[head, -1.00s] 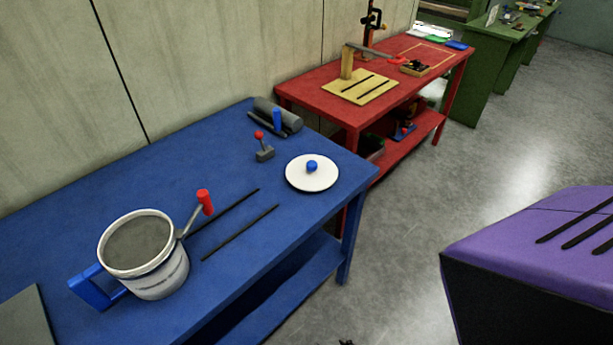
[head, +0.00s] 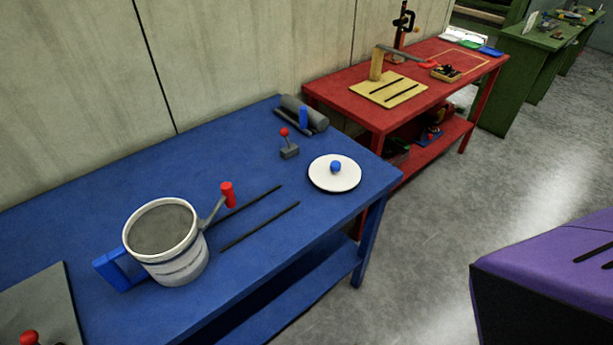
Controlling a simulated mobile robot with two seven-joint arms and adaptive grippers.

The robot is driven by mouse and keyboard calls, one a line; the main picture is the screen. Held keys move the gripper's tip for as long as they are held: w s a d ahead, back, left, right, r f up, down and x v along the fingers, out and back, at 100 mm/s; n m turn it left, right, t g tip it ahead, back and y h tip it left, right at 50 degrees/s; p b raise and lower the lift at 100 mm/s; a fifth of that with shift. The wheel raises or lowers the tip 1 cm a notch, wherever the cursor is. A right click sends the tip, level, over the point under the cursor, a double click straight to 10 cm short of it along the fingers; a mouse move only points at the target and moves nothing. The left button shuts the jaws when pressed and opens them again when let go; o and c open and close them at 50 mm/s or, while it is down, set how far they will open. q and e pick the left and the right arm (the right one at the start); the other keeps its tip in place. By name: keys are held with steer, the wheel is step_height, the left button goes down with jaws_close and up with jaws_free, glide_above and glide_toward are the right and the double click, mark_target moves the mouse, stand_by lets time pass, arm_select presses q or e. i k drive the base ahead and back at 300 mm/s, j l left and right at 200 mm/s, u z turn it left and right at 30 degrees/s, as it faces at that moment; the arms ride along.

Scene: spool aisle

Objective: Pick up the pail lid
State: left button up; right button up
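The pail lid (head: 322,181) is a white disc with a blue ball knob (head: 336,167) in its middle. It lies flat on the blue table (head: 140,180), near the table's right end. The lid is apart from the pail. Neither of my grippers shows in the head view.
Two dark slots or bars (head: 260,226) run between pail and lid. A small grey block with a red-knobbed lever (head: 288,148) and a grey roller with a blue part (head: 304,117) lie behind the lid. A red table (head: 430,84) stands beyond; a purple-topped unit (head: 560,258) is at right.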

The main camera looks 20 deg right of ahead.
mark_target(333, 174)
steer(key=i+l+u, duration=0.1)
steer(key=l+u, duration=0.3)
steer(key=l, duration=1.8)
